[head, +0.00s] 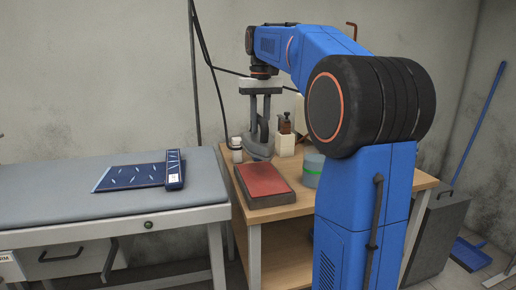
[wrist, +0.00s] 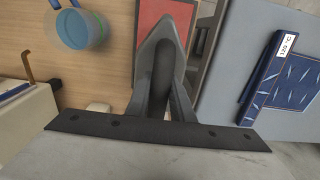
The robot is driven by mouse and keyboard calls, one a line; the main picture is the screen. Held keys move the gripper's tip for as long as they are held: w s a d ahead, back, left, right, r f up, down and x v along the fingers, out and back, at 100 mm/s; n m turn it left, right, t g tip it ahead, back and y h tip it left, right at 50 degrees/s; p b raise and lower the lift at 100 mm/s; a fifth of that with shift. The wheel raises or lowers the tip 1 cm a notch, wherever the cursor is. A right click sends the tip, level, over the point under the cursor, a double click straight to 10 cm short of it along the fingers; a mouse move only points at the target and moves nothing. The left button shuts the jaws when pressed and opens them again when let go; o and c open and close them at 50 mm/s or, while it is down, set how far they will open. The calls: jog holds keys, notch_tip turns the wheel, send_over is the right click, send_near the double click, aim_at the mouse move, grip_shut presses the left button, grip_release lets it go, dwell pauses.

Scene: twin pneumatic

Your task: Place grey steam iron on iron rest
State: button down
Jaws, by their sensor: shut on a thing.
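The grey steam iron (head: 262,149) is upright under my gripper (head: 262,116), at the back of the wooden table, behind the iron rest. My gripper points down and is shut on the iron's handle. In the wrist view the iron (wrist: 148,61) has its tip towards the top, over the near part of the red pad; my gripper (wrist: 161,92) is around the dark handle. The iron rest (head: 265,181) is a red pad on a dark base, lying flat and empty. I cannot tell whether the iron touches the table.
A white bottle (head: 236,150), a beige box (head: 284,145) with a brown bottle (head: 285,124), and a blue-grey tub (head: 314,168) with a green band stand on the wooden table (head: 278,211).

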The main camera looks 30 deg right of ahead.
aim_at(260, 117)
jog(key=shift+f, duration=4.35)
jog(key=c, duration=1.5)
grip_release()
jog(key=shift+f, duration=0.15)
jog(key=shift+c, duration=0.2)
notch_tip(260, 117, up, 12)
jog(key=shift+s+r, duration=0.1)
jog(key=shift+s, duration=0.05)
